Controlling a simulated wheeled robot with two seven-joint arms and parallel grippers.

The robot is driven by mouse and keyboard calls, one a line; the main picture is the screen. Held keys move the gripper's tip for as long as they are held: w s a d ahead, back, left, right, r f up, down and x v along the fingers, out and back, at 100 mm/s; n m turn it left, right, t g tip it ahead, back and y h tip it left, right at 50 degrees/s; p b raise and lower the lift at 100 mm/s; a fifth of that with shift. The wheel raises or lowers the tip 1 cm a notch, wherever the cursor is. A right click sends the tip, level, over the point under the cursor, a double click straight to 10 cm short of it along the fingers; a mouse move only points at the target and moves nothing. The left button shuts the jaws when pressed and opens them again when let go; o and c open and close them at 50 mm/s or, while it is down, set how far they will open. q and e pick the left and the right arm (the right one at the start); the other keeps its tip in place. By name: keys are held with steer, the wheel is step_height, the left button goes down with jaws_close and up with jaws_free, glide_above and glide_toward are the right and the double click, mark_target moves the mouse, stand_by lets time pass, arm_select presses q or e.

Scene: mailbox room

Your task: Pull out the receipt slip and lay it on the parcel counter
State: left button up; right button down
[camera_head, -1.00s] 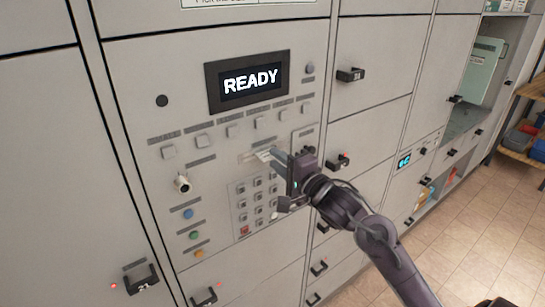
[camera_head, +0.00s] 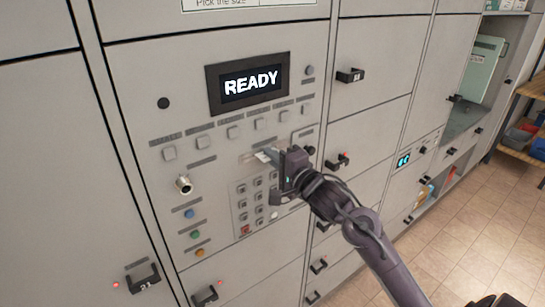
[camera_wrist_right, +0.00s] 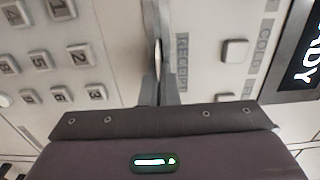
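The receipt slip (camera_head: 262,156) is a small white tab sticking out of a slot in the grey locker panel, below the READY screen. My right gripper (camera_head: 271,158) is at the slot with its fingers closed together on the slip. In the right wrist view, the fingers (camera_wrist_right: 158,75) are pressed close with the thin, pale slip seen edge-on between them, beside the RECEIPT label. The fingers hide most of the slip. A grey-green counter (camera_head: 462,122) in an open bay stands at the far right; it looks like the parcel counter. My left gripper is out of view.
The READY screen (camera_head: 248,83) is above the slot and a keypad (camera_head: 257,200) below it. Locker doors with protruding black handles (camera_head: 350,76) line the wall to the right. A wooden shelf (camera_head: 522,145) stands at the far right. Tiled floor (camera_head: 450,245) is open.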

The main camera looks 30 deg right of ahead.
steer(key=s+p, duration=0.3)
steer(key=s, duration=0.6)
steer(key=shift+d+p, duration=0.35)
steer(key=shift+p, duration=0.05)
stand_by(0.5)
stand_by(0.4)
